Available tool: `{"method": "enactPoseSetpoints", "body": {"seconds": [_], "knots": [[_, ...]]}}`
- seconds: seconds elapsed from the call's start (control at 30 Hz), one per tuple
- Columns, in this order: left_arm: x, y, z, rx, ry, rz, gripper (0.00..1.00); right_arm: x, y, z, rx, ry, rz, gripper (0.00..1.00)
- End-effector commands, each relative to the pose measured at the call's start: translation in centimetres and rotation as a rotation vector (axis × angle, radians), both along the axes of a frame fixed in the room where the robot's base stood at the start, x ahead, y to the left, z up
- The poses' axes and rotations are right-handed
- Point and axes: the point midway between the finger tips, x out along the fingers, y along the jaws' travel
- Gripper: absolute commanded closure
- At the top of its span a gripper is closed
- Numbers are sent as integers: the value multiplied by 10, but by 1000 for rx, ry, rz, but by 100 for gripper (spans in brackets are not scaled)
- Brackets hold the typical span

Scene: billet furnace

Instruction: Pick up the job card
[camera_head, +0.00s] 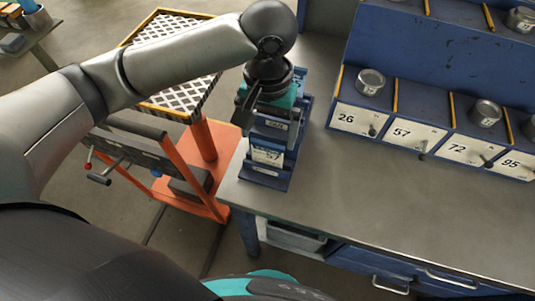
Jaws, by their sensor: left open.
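A white job card (267,156) marked 57 stands in a blue card rack (263,178) at the left corner of the bench. Another pale label (276,125) shows higher on the rack, too small to read. My left gripper (268,118) is over the upper part of the rack, pointing down, with its dark fingers apart. Its wrist and fingers hide part of the rack. I cannot tell whether the fingers touch anything there. My right gripper is not in view.
The grey bench (400,205) is clear in front of a blue bin unit (420,105) marked 26, 57, 72 and 95, with metal tins (370,82) on it. An orange trolley (205,140) with a mesh top stands left of the bench, under my left arm.

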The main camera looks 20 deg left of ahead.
Motion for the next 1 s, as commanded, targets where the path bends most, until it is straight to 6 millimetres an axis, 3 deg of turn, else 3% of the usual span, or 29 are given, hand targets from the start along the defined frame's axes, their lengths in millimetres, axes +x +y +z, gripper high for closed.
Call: {"method": "enactPoseSetpoints", "body": {"seconds": [0.1, 0.33, 0.6, 0.93, 1.0], "knots": [[0, 0, -20, 0, 1, 0, 0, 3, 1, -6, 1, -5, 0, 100], [-1, 0, -35, 0, 0, -1, 0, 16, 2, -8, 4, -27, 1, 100], [-3, 2, -74, 1, 0, 0, 0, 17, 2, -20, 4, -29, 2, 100], [-2, 2, -80, -1, -4, -2, 0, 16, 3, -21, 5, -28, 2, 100], [-2, 2, -80, -1, -3, -2, 7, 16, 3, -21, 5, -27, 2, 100]]}}
